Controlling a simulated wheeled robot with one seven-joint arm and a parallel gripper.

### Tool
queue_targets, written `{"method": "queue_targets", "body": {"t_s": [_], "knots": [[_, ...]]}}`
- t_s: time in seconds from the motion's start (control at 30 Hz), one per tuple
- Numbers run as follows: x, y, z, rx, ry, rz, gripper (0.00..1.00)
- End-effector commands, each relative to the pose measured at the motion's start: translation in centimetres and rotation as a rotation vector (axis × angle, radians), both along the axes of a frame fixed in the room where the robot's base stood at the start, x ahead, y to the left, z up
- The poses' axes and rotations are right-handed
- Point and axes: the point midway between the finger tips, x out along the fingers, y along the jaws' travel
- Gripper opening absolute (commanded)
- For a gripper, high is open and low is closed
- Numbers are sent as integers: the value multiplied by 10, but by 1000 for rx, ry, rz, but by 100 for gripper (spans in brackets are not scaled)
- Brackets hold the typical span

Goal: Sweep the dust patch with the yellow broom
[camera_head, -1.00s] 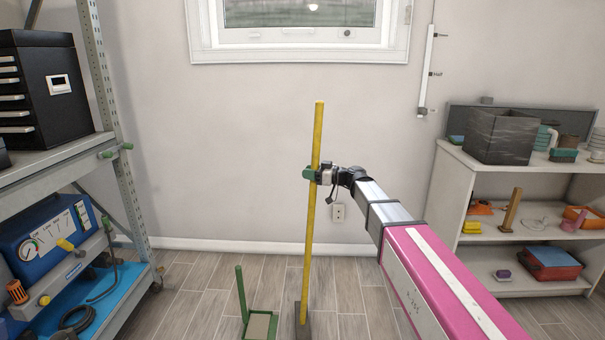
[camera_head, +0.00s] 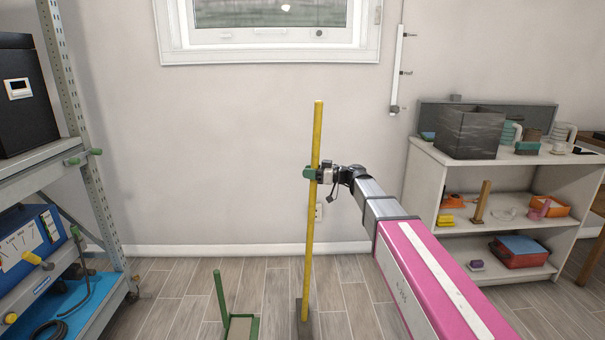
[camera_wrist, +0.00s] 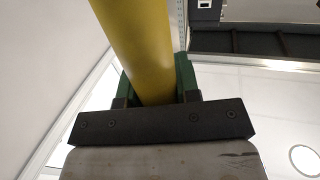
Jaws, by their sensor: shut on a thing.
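The yellow broom (camera_head: 309,240) stands nearly upright in the head view, its dark head (camera_head: 303,322) low at the bottom edge of the picture. My gripper (camera_head: 311,174) is shut on the upper part of its handle. In the wrist view the yellow handle (camera_wrist: 138,45) runs between the green fingers of my gripper (camera_wrist: 152,85). I cannot make out the dust patch in these frames. Whether the broom head touches the floor is not clear.
A green-framed dustpan with an upright handle (camera_head: 220,295) stands left of the broom head. A metal rack (camera_head: 85,190) is at the left, a white shelf unit (camera_head: 423,190) at the right. The wooden floor (camera_head: 180,300) between them is mostly clear.

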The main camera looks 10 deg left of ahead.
Motion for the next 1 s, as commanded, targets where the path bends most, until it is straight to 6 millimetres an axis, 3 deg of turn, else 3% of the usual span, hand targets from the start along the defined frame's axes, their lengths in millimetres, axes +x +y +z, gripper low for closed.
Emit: {"method": "queue_targets", "body": {"t_s": [0.6, 1.0], "knots": [[15, -54, 1, 1, -2, -1, 0], [15, -57, 1, 1, -1, 1, 0]]}}
